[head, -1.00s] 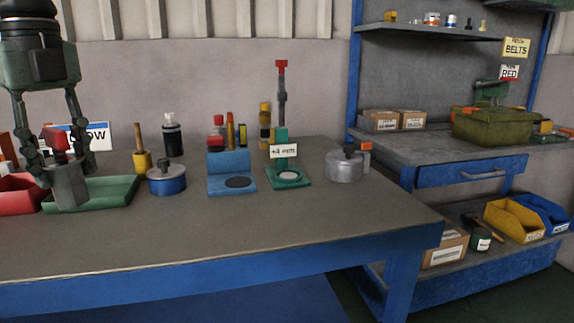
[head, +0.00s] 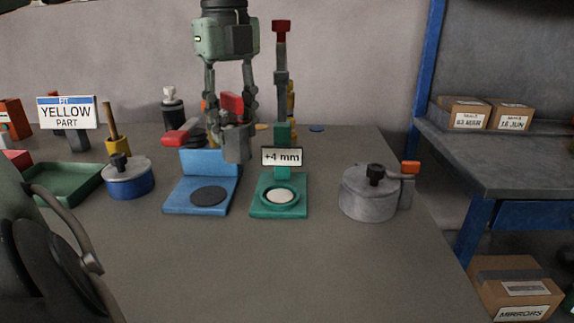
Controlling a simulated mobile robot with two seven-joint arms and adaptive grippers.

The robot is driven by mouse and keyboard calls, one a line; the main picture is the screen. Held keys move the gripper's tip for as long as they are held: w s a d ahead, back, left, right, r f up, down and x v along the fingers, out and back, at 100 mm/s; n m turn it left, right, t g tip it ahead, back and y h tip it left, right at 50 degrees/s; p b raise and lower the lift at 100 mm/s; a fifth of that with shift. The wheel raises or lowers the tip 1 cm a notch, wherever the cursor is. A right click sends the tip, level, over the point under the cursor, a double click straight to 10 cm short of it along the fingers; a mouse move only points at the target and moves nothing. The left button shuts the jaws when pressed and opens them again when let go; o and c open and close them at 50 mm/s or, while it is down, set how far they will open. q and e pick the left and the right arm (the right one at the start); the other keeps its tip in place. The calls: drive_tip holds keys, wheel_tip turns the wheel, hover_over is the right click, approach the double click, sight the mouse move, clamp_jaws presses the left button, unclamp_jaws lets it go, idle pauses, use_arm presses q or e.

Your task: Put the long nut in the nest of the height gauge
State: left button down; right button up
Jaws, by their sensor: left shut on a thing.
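My left gripper (head: 233,124) points down above the back of the bench and is shut on a grey upright piece, the long nut (head: 237,146). A red part shows between its fingers at the top of the nut. The height gauge (head: 282,136) has a green base, a post with a red top and a "+4 mm" label. Its nest (head: 280,196) is a round green ring with a pale disc inside, and it looks empty. The held nut is left of the gauge post, in front of the blue stand's back in the picture. My right gripper is not in view.
The blue stand (head: 223,166) with a dark disc is left of the gauge. A grey lidded pot (head: 366,198) is to its right. A blue pot (head: 128,180) and green tray (head: 70,183) are farther left. The bench front is clear.

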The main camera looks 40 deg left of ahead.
use_arm(q)
drive_tip(key=shift+w+d+f+p, duration=0.2)
drive_tip(key=shift+w+d+f, duration=0.65)
drive_tip(key=shift+f, duration=0.5)
drive_tip(key=shift+w+d+f+p, duration=0.25)
drive_tip(key=shift+w+d+f, duration=0.6)
drive_tip(key=shift+f, duration=0.5)
drive_tip(key=shift+w+d+f+p, duration=0.2)
drive_tip(key=shift+w+d+f, duration=0.5)
drive_tip(key=shift+w+f, duration=0.5)
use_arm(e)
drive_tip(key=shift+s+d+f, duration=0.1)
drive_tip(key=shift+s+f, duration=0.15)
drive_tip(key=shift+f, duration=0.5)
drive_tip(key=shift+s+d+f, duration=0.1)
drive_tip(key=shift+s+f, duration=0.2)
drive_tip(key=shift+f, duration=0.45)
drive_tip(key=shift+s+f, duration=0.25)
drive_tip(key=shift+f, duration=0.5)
use_arm(q)
drive_tip(key=c, duration=1.1)
unclamp_jaws()
drive_tip(key=shift+s+f, duration=0.2)
drive_tip(key=shift+f, duration=0.05)
drive_tip(key=shift+o, duration=0.6)
drive_tip(key=shift+r, duration=0.1)
